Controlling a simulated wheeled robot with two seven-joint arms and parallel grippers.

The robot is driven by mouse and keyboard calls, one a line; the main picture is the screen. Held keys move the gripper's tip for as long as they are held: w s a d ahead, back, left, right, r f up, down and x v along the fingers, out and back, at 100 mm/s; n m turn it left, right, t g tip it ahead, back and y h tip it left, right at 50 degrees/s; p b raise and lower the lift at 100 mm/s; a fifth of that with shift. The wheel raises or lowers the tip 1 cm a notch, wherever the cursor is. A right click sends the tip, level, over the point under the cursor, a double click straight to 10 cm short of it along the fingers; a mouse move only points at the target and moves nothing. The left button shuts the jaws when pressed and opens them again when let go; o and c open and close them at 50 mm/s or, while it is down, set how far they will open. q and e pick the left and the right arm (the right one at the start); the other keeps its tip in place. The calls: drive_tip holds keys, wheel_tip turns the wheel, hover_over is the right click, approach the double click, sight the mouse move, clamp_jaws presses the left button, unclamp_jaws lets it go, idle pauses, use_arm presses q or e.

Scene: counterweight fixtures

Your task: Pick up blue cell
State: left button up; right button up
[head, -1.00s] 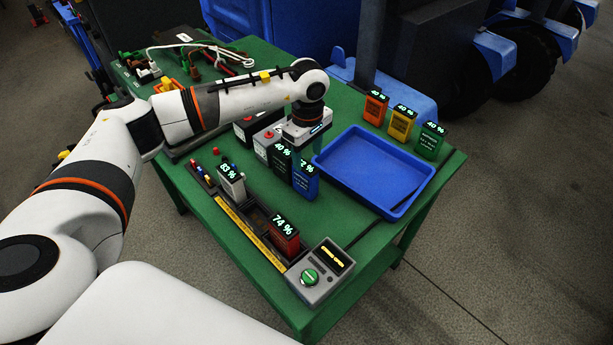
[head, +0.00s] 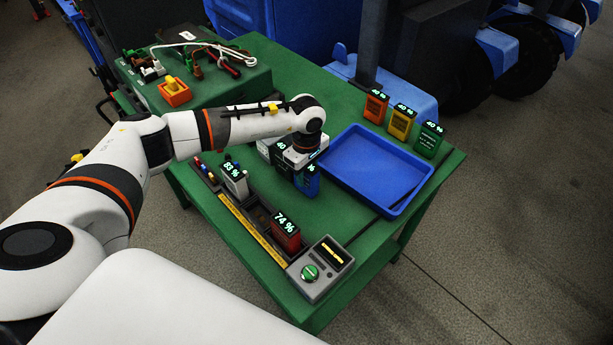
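The blue cell (head: 311,184) stands on the green table, left of the blue tray, with its percent label partly covered by my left gripper. My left gripper (head: 302,166) points down right over the top of the blue cell. Its fingers are mostly hidden, so I cannot tell whether they are open or closed on the cell. A black cell (head: 281,150) stands just left of the blue one, partly hidden behind the gripper. My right gripper is not in view.
The empty blue tray (head: 353,203) lies to the right. Orange (head: 375,106), yellow (head: 401,123) and green (head: 429,140) cells stand behind it. A dark rack with a white cell (head: 235,182) and a red cell (head: 286,232) runs along the front, beside a grey tester box (head: 318,272).

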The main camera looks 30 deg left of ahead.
use_arm(q)
clamp_jaws()
drive_tip(key=shift+r, duration=0.1)
drive_tip(key=shift+r, duration=0.1)
